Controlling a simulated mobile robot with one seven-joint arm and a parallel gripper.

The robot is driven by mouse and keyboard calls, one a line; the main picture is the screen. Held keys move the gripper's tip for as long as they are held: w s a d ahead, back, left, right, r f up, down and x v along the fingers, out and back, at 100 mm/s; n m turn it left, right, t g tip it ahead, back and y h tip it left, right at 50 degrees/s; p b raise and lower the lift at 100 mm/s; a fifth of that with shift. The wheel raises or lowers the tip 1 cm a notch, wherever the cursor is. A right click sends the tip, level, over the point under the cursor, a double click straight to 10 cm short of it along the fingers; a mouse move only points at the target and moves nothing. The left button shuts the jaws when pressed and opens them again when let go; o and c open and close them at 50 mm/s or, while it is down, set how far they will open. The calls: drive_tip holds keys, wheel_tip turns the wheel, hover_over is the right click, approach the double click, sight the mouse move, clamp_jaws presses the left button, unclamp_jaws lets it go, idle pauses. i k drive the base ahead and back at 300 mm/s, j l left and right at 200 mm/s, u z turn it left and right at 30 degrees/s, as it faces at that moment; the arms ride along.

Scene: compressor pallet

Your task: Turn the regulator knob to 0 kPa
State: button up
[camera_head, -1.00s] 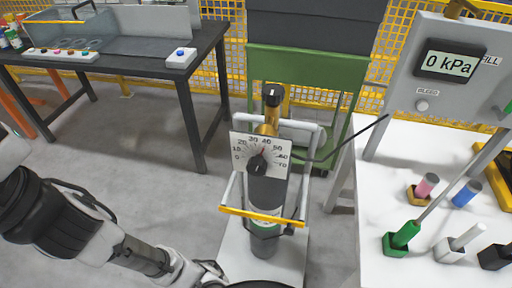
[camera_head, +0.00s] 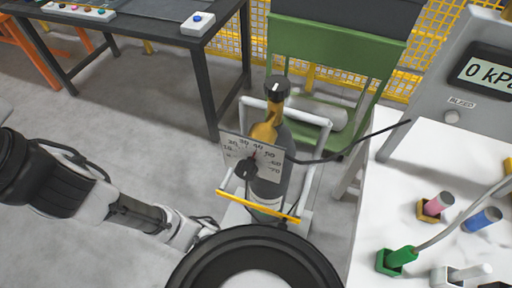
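The regulator's black knob (camera_head: 245,169) sits low on a white dial plate (camera_head: 262,151). The plate has numbers from about 10 to 70, and the low end is hard to read. A red pointer on it points up, near the 30 to 40 marks. The plate is mounted on a grey gas bottle (camera_head: 268,188) with a brass-coloured neck (camera_head: 266,127) and a black top cap (camera_head: 277,88). My arm comes in from the left and ends in large dark round links at the bottom. My gripper's fingers do not show. Nothing of mine visibly touches the knob.
A white-and-yellow frame (camera_head: 258,209) surrounds the bottle. A dark hose (camera_head: 350,157) runs right from it. At right, a white bench (camera_head: 420,200) carries coloured plugs and a grey panel whose display (camera_head: 487,70) reads "0 kP", cut off. A dark table (camera_head: 150,28) stands at upper left.

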sight(247, 171)
drive_tip(key=j+z, duration=0.1)
drive_tip(key=j, duration=0.15)
drive_tip(key=k+l+u, duration=0.1)
drive_tip(key=l+u, duration=0.25)
drive_tip(key=k+j+z, duration=0.45)
drive_tip(key=k+l+z, duration=0.1)
drive_tip(key=k+z, duration=0.35)
drive_tip(key=i, duration=0.1)
